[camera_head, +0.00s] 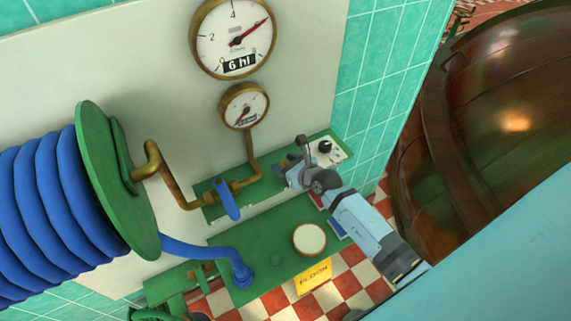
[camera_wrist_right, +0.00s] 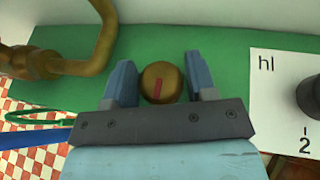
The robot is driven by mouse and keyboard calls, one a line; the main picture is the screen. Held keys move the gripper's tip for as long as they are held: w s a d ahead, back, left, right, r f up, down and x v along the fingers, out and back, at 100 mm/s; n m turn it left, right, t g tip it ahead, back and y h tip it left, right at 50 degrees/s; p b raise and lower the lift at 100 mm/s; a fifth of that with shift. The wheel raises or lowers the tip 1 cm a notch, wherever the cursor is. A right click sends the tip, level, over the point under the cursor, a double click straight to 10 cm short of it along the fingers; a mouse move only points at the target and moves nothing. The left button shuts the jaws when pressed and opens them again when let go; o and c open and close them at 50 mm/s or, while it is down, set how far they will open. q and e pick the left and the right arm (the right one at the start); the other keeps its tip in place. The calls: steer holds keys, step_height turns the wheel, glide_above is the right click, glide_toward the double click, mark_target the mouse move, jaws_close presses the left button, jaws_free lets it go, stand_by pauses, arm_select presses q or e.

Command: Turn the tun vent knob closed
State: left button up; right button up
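A round brass knob (camera_wrist_right: 160,83) with a red mark sits on the green panel (camera_wrist_right: 225,50) in the right wrist view. I take it as the tun vent knob, though no label on it shows. My right gripper (camera_wrist_right: 161,78) has its fingers apart, one on each side of the knob, with narrow gaps that look clear of it. In the head view my right gripper (camera_head: 303,168) is over the green wall panel and hides the knob. My left gripper does not show.
A white plate (camera_head: 329,155) with a black knob (camera_head: 325,147) lies just right of the gripper. A brass pipe (camera_head: 172,186) with a blue lever (camera_head: 228,198) is on the left. Gauges (camera_head: 235,40) hang above. A large copper vessel (camera_head: 510,110) stands at right.

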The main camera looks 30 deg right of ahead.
steer(key=shift+o, duration=1.1)
steer(key=b+v, duration=0.2)
steer(key=v, duration=1.1)
steer(key=shift+s+r, duration=0.2)
steer(key=shift+s, duration=0.15)
steer(key=shift+d, duration=0.1)
